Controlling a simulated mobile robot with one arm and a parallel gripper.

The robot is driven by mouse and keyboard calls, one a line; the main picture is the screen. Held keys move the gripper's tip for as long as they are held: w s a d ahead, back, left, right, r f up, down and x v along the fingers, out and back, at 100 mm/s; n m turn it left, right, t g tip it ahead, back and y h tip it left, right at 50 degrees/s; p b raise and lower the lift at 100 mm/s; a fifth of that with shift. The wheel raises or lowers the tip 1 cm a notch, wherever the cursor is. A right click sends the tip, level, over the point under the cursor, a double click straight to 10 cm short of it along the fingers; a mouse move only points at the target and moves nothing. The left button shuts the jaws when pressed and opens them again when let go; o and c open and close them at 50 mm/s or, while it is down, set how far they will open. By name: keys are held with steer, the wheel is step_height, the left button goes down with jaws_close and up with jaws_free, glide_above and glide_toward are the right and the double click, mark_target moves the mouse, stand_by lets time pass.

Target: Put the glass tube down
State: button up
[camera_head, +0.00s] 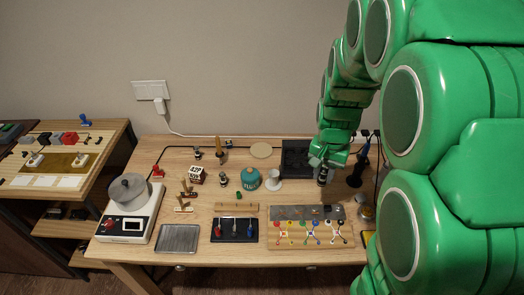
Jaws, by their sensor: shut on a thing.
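My gripper (321,167) is at the right rear of the wooden table, at the end of my green arm. It is shut on a small dark, upright thing with a shiny part, which I take to be the glass tube (322,178). The tube's upper part is hidden by the fingers. I cannot tell whether its lower end touches the table (294,200). The tube is just in front of a black tray (297,150) and to the right of a white cup (274,181).
A blue-handled tool (361,163) stands close to the right of my gripper. A teal pot (250,179) is left of the cup. A grey panel (300,212) and a board with coloured pieces (305,238) lie in front. A scale (131,215) stands far left. Bare wood shows between items.

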steer(key=w+a, duration=0.5)
steer(key=w, duration=0.6)
steer(key=w+a+n, duration=0.1)
steer(key=w+a, duration=0.4)
steer(key=w, duration=0.6)
steer(key=w+a+n, duration=0.1)
steer(key=w+a, duration=0.4)
steer(key=w, duration=0.6)
steer(key=shift+f, duration=0.15)
glide_above(266, 148)
steer(key=shift+s+f, duration=0.15)
steer(key=shift+f, duration=8.2)
steer(key=shift+f, duration=0.15)
steer(key=o, duration=0.8)
